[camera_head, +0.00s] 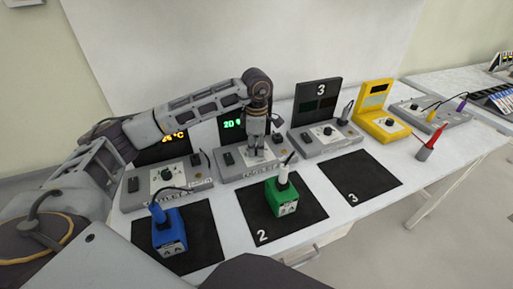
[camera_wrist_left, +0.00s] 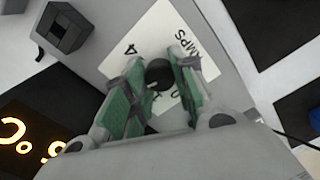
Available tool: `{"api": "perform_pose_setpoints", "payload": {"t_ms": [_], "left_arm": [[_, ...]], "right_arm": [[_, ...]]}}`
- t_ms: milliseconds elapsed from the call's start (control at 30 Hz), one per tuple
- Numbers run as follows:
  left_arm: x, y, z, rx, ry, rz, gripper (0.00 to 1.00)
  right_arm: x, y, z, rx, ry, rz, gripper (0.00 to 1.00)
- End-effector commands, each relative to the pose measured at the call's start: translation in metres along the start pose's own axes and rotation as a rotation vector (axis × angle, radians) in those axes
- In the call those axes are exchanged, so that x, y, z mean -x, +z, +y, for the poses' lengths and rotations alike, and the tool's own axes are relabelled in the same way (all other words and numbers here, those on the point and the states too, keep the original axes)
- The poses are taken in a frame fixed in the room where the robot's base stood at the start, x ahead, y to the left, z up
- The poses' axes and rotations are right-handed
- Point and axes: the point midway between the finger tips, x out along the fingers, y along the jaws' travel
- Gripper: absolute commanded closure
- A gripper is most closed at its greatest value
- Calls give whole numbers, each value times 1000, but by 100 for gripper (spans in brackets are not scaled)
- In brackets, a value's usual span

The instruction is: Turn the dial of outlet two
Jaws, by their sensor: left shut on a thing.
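Outlet two (camera_head: 228,172) is a grey box at the middle of the table, with a display (camera_head: 231,125) behind it showing a green 20, the rest covered by my arm. My left gripper (camera_head: 257,150) points down over this box. In the left wrist view its green-padded fingers (camera_wrist_left: 157,92) stand on either side of the black round dial (camera_wrist_left: 159,73) and are shut on it. The dial sits on a white label plate (camera_wrist_left: 128,45) with AMPS and a 4 on it. In the head view the gripper hides the dial. My right gripper is not in view.
A green block (camera_head: 284,198) with a plug stands on the mat marked 2 (camera_head: 252,207), a blue block (camera_head: 168,232) on the mat to its left. Mat 3 (camera_head: 362,170) is empty. Grey outlets flank outlet two (camera_head: 145,200) (camera_head: 325,140). A yellow device (camera_head: 380,122) stands right.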

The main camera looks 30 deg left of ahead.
Motion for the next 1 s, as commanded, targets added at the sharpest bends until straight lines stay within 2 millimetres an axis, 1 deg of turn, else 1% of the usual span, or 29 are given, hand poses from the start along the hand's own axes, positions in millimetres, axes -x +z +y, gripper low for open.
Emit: {"api": "perform_pose_setpoints", "payload": {"t_ms": [33, 300, 533, 800, 1000], "left_arm": [[0, 0, 1, -32, 3, 0, 97], [0, 0, 1, -231, 2, -1, 97], [0, 0, 0, -370, 2, -1, 97], [0, 0, 0, -454, 2, 0, 97], [0, 0, 0, -467, 2, -1, 97]], "right_arm": [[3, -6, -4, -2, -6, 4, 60], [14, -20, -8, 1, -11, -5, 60], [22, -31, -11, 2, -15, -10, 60], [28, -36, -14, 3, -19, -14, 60], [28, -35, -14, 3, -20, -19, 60]]}}
